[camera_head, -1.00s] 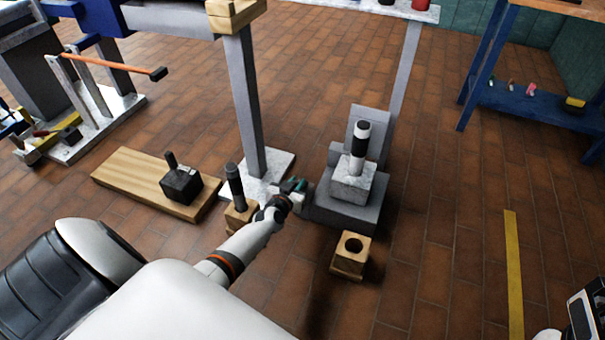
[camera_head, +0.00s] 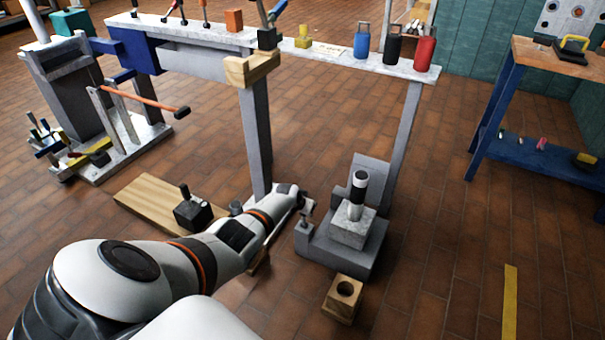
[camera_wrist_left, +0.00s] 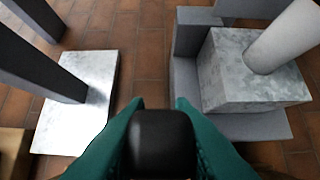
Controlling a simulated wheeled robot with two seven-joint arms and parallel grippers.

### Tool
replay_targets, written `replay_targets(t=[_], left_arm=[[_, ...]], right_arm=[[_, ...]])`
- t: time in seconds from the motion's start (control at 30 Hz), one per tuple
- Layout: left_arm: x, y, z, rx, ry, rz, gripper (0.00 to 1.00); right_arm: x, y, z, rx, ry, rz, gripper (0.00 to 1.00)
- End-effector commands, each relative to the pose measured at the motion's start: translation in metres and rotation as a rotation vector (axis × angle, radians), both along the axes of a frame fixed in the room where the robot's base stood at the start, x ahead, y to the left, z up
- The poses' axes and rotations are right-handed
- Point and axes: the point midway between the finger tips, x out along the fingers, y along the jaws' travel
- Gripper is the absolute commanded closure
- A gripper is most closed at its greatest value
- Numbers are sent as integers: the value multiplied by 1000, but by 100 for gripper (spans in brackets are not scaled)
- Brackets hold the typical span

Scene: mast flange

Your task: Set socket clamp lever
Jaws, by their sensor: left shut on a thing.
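My left gripper (camera_head: 303,205) reaches in from the left to the left side of the grey socket base (camera_head: 335,256). In the left wrist view its teal fingers (camera_wrist_left: 160,130) are shut on a black knob (camera_wrist_left: 162,138), which looks like the end of the clamp lever. A small upright piece of the lever (camera_head: 304,222) shows just under the gripper; the rest is hidden. A pale block (camera_head: 353,232) sits on the base and holds an upright black and white post (camera_head: 357,195). The block also shows in the left wrist view (camera_wrist_left: 235,85). My right gripper is not in view.
A wooden block with a hole (camera_head: 342,298) stands on the floor in front of the base. A wooden board (camera_head: 150,202) with a black block (camera_head: 192,214) lies at left. A bench (camera_head: 330,62) on grey legs stands behind.

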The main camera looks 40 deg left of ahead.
Motion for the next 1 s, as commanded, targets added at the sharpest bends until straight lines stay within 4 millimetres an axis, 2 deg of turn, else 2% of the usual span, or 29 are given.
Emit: replay_targets(t=[0.23,0.8,0.83,0.93,1.0], left_arm=[[7,2,-2,-17,72,1,100],[10,3,0,-20,94,-2,100],[10,3,0,-20,94,-2,77],[10,3,0,-21,94,-1,60],[10,3,0,-21,94,-1,56]], right_arm=[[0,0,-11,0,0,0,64],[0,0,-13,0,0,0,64],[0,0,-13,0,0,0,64],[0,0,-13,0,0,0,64],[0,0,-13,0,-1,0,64]])
